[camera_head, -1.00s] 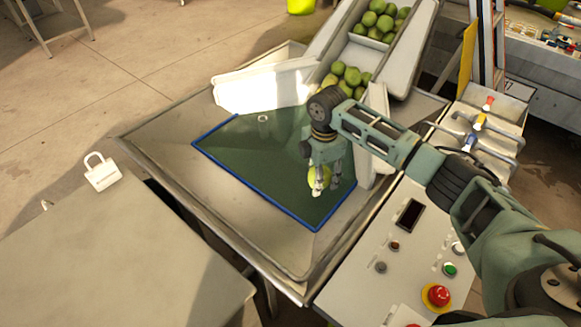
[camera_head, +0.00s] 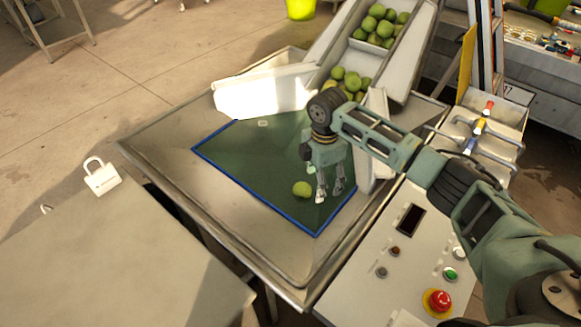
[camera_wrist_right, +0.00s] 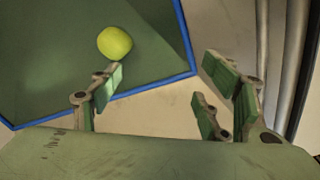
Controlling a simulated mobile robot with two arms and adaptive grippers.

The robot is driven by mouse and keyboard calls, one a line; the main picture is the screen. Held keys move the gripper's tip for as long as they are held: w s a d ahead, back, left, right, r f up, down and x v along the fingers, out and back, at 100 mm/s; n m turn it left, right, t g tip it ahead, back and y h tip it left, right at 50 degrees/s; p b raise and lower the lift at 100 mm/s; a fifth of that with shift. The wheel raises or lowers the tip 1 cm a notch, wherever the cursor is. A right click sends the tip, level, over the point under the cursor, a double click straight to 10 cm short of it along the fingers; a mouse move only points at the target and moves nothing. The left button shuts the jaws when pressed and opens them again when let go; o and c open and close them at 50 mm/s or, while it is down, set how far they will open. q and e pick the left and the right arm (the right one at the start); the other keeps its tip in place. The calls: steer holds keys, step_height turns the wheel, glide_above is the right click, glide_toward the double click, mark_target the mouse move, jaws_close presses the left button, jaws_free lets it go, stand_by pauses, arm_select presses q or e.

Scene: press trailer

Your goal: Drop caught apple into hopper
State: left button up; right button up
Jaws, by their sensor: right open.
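A yellow-green apple (camera_head: 302,189) is over the dark green, blue-edged area (camera_head: 235,152) of the metal hopper tray (camera_head: 155,150), left of my right gripper. Whether it rests on the green surface or is above it is not clear. My right gripper (camera_head: 330,194) points down over the right part of that area, its fingers apart and empty. In the right wrist view the apple (camera_wrist_right: 115,43) lies beyond the left finger of the gripper (camera_wrist_right: 160,88), outside the jaws. My left gripper is not in view.
A sloped white chute (camera_head: 405,60) with several green apples (camera_head: 376,28) stands behind the tray. A control panel (camera_head: 390,275) with a red button (camera_head: 438,301) is at the front right. A white padlock (camera_head: 101,176) lies at left. A bare grey tabletop (camera_head: 120,250) fills the front left.

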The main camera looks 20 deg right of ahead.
step_height(320, 180, up, 11)
stand_by(0.3)
stand_by(0.4)
